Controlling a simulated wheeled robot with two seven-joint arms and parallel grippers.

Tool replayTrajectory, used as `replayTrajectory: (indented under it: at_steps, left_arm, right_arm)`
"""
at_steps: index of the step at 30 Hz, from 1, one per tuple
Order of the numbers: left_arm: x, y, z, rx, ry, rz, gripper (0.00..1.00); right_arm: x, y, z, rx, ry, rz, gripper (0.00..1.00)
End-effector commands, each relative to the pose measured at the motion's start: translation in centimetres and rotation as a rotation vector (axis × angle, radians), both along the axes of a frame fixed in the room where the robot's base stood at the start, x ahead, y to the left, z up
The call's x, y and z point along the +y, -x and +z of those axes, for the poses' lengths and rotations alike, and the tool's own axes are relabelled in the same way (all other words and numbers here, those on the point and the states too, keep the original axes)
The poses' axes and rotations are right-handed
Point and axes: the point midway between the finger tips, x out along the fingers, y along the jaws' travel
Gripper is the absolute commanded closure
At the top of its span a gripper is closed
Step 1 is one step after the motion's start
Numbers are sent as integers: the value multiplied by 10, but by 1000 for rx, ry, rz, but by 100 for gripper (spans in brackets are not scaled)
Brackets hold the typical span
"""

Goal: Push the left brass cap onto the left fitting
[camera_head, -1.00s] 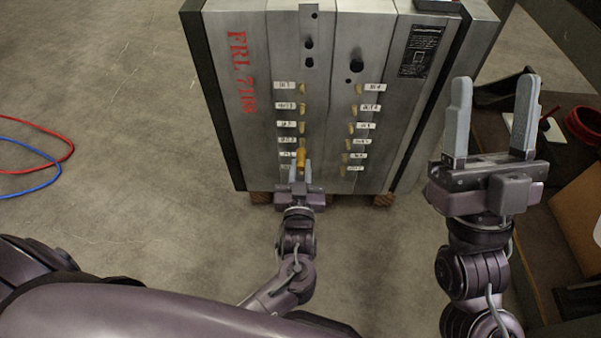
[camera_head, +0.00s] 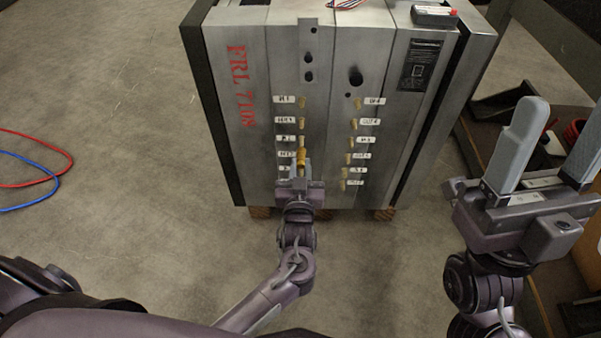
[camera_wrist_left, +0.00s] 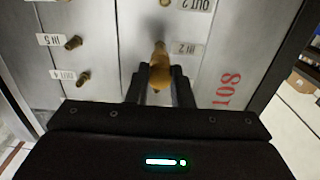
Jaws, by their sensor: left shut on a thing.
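My left gripper (camera_head: 301,170) is shut on a brass cap (camera_head: 301,157) at the front face of the grey mould base (camera_head: 225,150), low in the left column of fittings. In the left wrist view, the cap (camera_wrist_left: 160,75) sits between the two dark fingers, with its narrow end toward the face by the "IN 2" label (camera_wrist_left: 187,49). I cannot tell whether it is on a fitting or just in front of it. Other brass fittings (camera_head: 302,102) stick out above it. My right gripper (camera_head: 562,135) is open and empty at the right.
A right column of brass fittings (camera_head: 357,103) runs down the same face. A red and a blue hose (camera_head: 50,165) lie on the floor at left. A dark table (camera_head: 480,130) with a red bowl stands at right.

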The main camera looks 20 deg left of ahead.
Motion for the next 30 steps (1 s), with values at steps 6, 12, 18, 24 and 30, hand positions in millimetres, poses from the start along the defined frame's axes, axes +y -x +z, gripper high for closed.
replayTrajectory:
  at_steps: [6,12,18,24,30]
  left_arm:
    - [1,-2,0,0,0,0,100]
    - [0,-2,0,0,0,0,100]
    - [1,-2,2,0,0,1,100]
    - [1,-2,1,0,0,0,100]
    - [1,-2,1,0,0,1,100]
  right_arm:
    - [-1,2,1,-10,-5,0,43]
    - [-1,2,1,-8,-5,0,43]
    - [0,1,5,-6,-4,0,43]
    - [0,1,5,-6,-3,0,43]
    - [0,1,6,-6,-3,0,43]
